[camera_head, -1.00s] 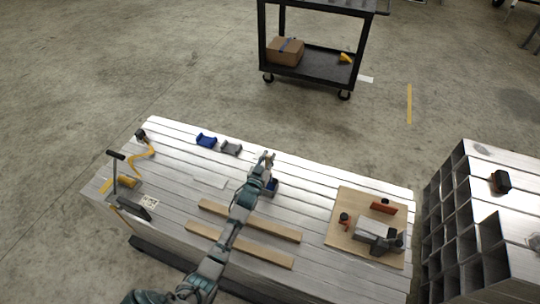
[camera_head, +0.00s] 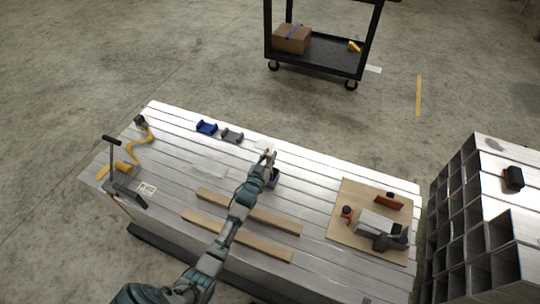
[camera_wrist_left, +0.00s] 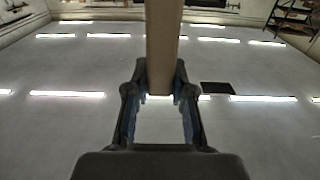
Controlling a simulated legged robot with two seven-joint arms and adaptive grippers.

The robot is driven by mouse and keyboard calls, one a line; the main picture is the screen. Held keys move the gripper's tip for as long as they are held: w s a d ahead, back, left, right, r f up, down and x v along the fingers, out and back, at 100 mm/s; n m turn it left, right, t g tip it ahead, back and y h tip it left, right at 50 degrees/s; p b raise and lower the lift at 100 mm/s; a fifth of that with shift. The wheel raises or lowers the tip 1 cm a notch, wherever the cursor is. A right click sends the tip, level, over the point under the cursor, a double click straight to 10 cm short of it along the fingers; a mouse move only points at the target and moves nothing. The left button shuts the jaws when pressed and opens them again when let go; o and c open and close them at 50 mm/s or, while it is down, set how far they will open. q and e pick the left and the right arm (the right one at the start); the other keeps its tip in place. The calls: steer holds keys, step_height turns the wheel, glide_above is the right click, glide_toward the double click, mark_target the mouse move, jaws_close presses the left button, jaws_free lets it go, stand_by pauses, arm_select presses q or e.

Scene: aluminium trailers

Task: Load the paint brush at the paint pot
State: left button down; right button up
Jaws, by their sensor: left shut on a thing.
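My left gripper (camera_head: 268,157) is over the middle of the silver bench, near its far edge. It is shut on a pale brown handle, which shows in the left wrist view as a long upright bar (camera_wrist_left: 163,45) between the fingers (camera_wrist_left: 160,92); I take it to be the paint brush. Its bristles cannot be made out. My right gripper is not in view.
Two wooden planks (camera_head: 265,218) lie under my left arm. A blue block (camera_head: 207,127) and a grey block (camera_head: 232,136) lie at the far edge. A wooden board (camera_head: 345,205) with tools is at right, beside stacked metal tubes (camera_head: 455,205). A yellow-armed tool (camera_head: 143,150) stands at left.

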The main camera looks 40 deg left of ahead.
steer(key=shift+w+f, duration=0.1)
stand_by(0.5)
arm_select(q)
steer(key=shift+f+b, duration=0.3)
steer(key=shift+f, duration=0.15)
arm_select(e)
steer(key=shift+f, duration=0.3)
arm_select(q)
steer(key=shift+f, duration=0.2)
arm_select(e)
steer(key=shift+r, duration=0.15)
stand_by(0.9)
arm_select(q)
steer(key=shift+r+p, duration=3.1)
steer(key=shift+r, duration=0.65)
steer(key=shift+f, duration=0.1)
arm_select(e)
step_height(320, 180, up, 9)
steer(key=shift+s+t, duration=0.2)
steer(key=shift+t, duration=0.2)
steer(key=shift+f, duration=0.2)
